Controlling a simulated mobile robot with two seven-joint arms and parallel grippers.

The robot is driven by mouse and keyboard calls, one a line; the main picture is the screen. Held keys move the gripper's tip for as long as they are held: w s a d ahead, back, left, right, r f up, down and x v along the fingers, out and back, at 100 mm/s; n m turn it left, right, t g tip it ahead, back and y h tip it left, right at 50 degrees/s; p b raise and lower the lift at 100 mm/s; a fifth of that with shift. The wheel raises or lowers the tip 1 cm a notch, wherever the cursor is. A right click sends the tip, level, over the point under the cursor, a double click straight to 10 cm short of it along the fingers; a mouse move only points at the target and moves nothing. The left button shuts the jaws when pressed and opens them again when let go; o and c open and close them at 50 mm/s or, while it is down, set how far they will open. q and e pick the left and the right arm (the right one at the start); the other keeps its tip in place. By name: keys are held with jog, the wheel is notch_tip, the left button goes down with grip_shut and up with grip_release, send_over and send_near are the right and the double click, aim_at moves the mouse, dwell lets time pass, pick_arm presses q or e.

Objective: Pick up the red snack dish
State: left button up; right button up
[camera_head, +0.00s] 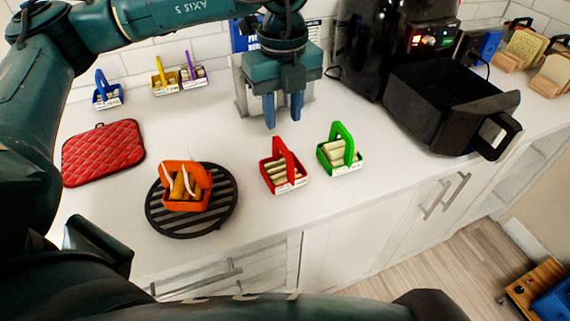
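The red snack dish (283,173) is a small open box with an upright red handle and pale sticks inside. It stands on the white counter, between the orange dish and the green dish. My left gripper (283,112) points down above and behind the red dish, apart from it. Its two blue-tipped fingers have a gap between them, and nothing shows in the gap. My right gripper is not visible; only dark arm parts show along the bottom.
An orange dish (171,203) sits on a round black trivet (223,211). A green dish (341,150) stands close on the right. A black air fryer with its drawer out (430,108) is farther right. A red quilted mat (103,152) lies left. Blue, yellow and purple dishes stand behind.

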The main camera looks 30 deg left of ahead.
aim_at(283, 144)
pick_arm(q)
notch_tip(283, 144, down, 4)
jog(key=shift+r, duration=0.25)
jog(key=shift+s+f+p, duration=0.15)
jog(key=shift+f+p, duration=0.7)
jog(key=shift+f, duration=1.85)
jog(key=shift+c, duration=0.4)
grip_shut()
jog(key=shift+r, duration=0.1)
